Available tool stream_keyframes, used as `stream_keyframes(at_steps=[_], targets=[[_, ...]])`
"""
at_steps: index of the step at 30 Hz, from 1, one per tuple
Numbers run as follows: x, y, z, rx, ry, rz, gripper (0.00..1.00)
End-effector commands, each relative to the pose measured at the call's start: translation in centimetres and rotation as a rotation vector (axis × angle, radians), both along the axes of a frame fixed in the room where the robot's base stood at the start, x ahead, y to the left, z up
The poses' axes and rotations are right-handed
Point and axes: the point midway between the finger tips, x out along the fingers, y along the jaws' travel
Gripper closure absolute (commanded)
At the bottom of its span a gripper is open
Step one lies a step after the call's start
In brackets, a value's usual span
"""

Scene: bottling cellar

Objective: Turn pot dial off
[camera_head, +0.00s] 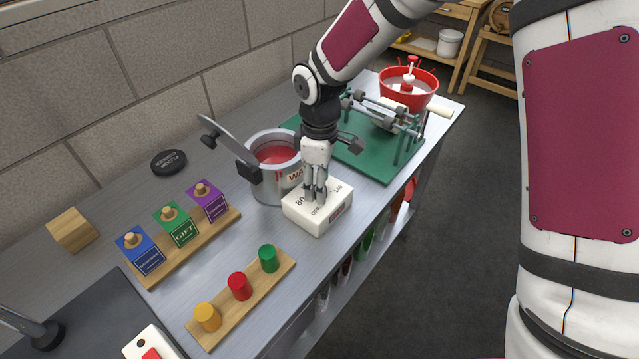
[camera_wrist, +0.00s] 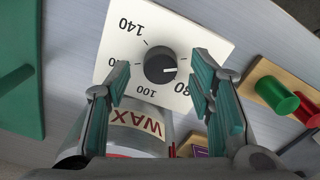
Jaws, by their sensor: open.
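The pot dial is a round dark knob (camera_wrist: 160,69) on a white square control box (camera_head: 318,222). In the wrist view its pale pointer mark points to the right, near the 80 marking, with 100 and 140 also readable. My gripper (camera_head: 315,198) points down over the box and hides the knob in the head view. In the wrist view its fingers are open, one on each side of the knob, with visible gaps.
A wooden rack with yellow, red and green pegs (camera_head: 239,286) lies in front of the box. Blue, green and purple blocks (camera_head: 174,222) sit on a board to the left. A green-based roller device (camera_head: 377,150) and a red bowl (camera_head: 408,88) stand behind right.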

Motion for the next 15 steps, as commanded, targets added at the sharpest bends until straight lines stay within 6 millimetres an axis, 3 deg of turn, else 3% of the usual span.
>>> stream_keyframes(at_steps=[9, 15], targets=[[0.1, 0.0, 6.3, 0.001, -0.004, -0.002, 0.51], [0.0, 0.0, 9.5, 0.001, -0.003, 0.000, 0.51]])
